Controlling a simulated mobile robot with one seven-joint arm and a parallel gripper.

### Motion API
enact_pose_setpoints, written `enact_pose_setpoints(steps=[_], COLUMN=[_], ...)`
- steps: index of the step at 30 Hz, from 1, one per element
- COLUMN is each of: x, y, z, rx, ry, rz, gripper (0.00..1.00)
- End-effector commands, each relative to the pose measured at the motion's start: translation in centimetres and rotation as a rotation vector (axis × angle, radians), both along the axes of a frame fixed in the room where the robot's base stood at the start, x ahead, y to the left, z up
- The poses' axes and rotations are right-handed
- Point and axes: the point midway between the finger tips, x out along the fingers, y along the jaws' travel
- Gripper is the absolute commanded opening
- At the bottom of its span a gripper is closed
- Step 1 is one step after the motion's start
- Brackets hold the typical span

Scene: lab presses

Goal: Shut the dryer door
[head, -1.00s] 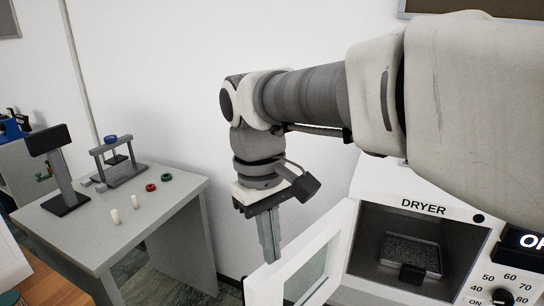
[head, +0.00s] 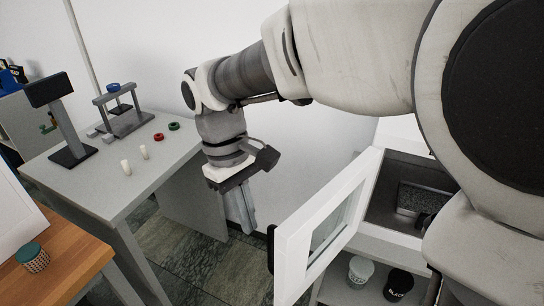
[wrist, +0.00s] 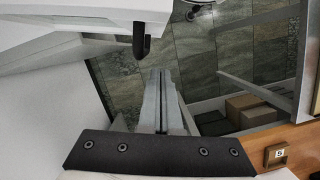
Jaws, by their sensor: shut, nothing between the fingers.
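The dryer door (head: 318,236) is a white frame with a glass pane. It stands open, swung out toward the left of the dryer. Its black handle (head: 271,250) is on the free edge. The dryer cavity (head: 385,182) is dark and open, partly hidden by my arm. My gripper (head: 247,228) is shut and empty, pointing down, left of the door on its outer side. In the wrist view my closed fingers (wrist: 158,82) show at the centre. The door (wrist: 75,22) with its black handle (wrist: 143,42) shows there at the top left, apart from the fingers.
A grey table (head: 90,188) at the left holds small presses, rings and white pieces. A wooden bench (head: 75,262) with a green-lidded container (head: 33,257) is at the lower left. Lidded jars (head: 360,270) stand on a shelf below the dryer. Open floor lies between table and door.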

Motion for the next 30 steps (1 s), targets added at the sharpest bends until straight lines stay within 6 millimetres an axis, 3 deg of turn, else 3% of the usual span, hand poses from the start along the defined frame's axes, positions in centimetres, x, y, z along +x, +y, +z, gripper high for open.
enact_pose_setpoints(steps=[3, 13, 30], x=[-0.5, -2.8, -3.1], y=[-0.5, -3.2, -3.4], z=[-2.7, -2.2, -2.2], rx=[-0.002, 0.000, 0.000], ry=[0.003, -0.002, -0.001], rz=[0.000, -0.001, 0.005], gripper=[0.00, 0.00, 0.00])
